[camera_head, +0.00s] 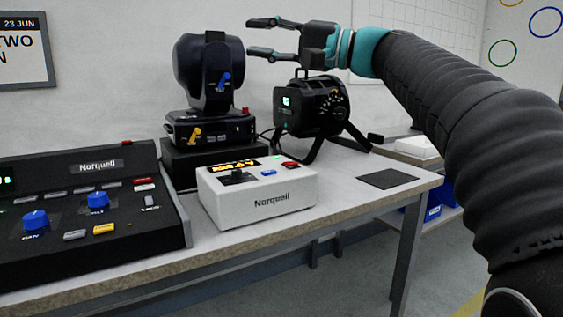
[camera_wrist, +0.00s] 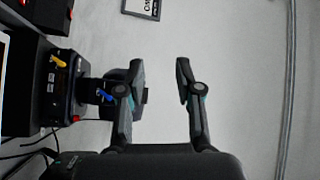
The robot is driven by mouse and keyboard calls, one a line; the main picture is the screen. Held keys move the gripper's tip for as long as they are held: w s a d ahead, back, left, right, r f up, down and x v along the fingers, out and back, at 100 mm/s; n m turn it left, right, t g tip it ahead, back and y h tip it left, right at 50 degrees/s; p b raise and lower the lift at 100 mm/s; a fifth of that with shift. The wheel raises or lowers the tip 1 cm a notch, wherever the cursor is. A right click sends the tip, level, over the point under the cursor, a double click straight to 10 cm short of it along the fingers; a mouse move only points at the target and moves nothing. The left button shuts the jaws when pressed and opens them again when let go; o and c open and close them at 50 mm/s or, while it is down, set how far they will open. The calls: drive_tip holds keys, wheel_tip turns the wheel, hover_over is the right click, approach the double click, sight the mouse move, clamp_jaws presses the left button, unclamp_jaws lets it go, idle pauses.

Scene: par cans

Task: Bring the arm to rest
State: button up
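My gripper (camera_head: 262,38) is at the upper middle of the head view, at the end of my raised arm, above the table. Its two fingers are apart with nothing between them. In the wrist view the gripper (camera_wrist: 158,85) also shows open, with bare wall between the fingertips. A black moving-head light (camera_head: 205,75) stands just left of the fingertips in the head view. A black par can (camera_head: 312,107) on a stand sits below my gripper. I cannot tell the exact gap between the fingers and the light.
A white control box (camera_head: 258,198) with a small joystick and coloured buttons is on the table (camera_head: 350,215). A large dark console (camera_head: 85,215) with blue knobs is at the left. A dark square pad (camera_head: 387,179) lies near the right edge. The air above the table's right part is crossed by my arm.

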drive_tip(key=d+f+m+t+h, duration=0.1)
drive_tip(key=d+f+m+h, duration=0.3)
drive_tip(key=f, duration=0.9)
drive_tip(key=d+f+n+h, duration=0.15)
drive_tip(key=f+h, duration=0.45)
drive_tip(key=f, duration=0.8)
drive_tip(key=s+d+f+n+h, duration=0.1)
drive_tip(key=s+d+f+h, duration=0.3)
drive_tip(key=s+d+f, duration=0.3)
drive_tip(key=s+d+f+n+h, duration=0.1)
drive_tip(key=s+d+f+h, duration=0.3)
drive_tip(key=s+f, duration=1)
drive_tip(key=shift+s+d+g+h, duration=0.4)
drive_tip(key=shift+s+d, duration=0.95)
drive_tip(key=shift+s, duration=0.15)
